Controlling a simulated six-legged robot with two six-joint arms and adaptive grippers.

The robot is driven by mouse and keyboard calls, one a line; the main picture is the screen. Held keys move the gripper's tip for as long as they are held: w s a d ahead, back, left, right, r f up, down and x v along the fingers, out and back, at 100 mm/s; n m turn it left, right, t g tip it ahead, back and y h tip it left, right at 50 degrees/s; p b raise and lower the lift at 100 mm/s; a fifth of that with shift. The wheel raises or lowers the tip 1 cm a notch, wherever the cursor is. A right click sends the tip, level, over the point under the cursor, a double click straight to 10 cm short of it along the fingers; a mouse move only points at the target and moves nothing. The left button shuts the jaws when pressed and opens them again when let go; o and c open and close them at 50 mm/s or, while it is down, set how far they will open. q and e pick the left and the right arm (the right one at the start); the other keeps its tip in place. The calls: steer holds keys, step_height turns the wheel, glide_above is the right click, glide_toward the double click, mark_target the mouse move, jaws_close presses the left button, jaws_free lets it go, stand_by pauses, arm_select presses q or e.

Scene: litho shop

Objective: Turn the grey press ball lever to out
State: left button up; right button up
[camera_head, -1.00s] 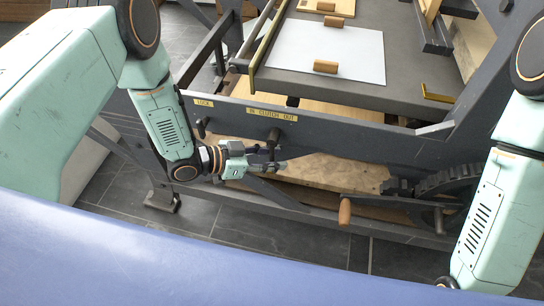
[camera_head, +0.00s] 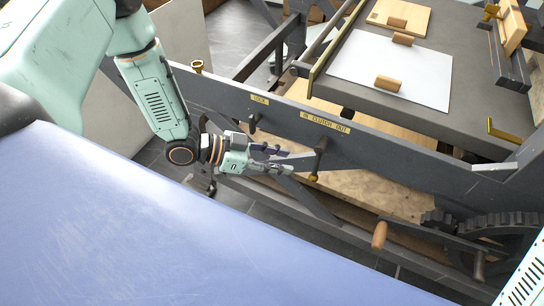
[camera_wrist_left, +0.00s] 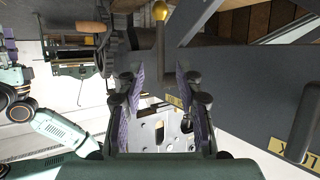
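The grey press lever (camera_head: 319,158) hangs from the dark side rail under the yellow IN CLUTCH OUT label (camera_head: 325,122). It has a small brass ball (camera_head: 313,177) at its low end. The ball also shows at the top of the left wrist view (camera_wrist_left: 160,11). My left gripper (camera_head: 287,160) is just left of the lever in the head view. In the wrist view its fingers (camera_wrist_left: 158,80) are spread, with the lever shaft lined up in the gap. I see no clear contact. My right gripper does not show; only a piece of the right arm is at lower right.
A second knob (camera_head: 252,122) sits under the LOCK label (camera_head: 260,100), close above the gripper. A crank with a wooden handle (camera_head: 379,236) and a toothed wheel (camera_head: 500,225) stand to the right. The press bed (camera_head: 440,120) bears a white sheet (camera_head: 400,65).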

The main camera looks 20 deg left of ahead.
arm_select(q)
steer(key=shift+v, duration=0.9)
steer(key=s+a+f+n+g+y, duration=0.1)
steer(key=s+a+f+n+y, duration=0.1)
steer(key=s+f+n+y, duration=0.55)
steer(key=s+a+f+n+g+y, duration=0.1)
steer(key=s+n+g+y, duration=0.3)
steer(key=s, duration=1.3)
steer(key=shift+a+f+g, duration=0.35)
steer(key=shift+f+g, duration=0.35)
steer(key=shift+g, duration=0.4)
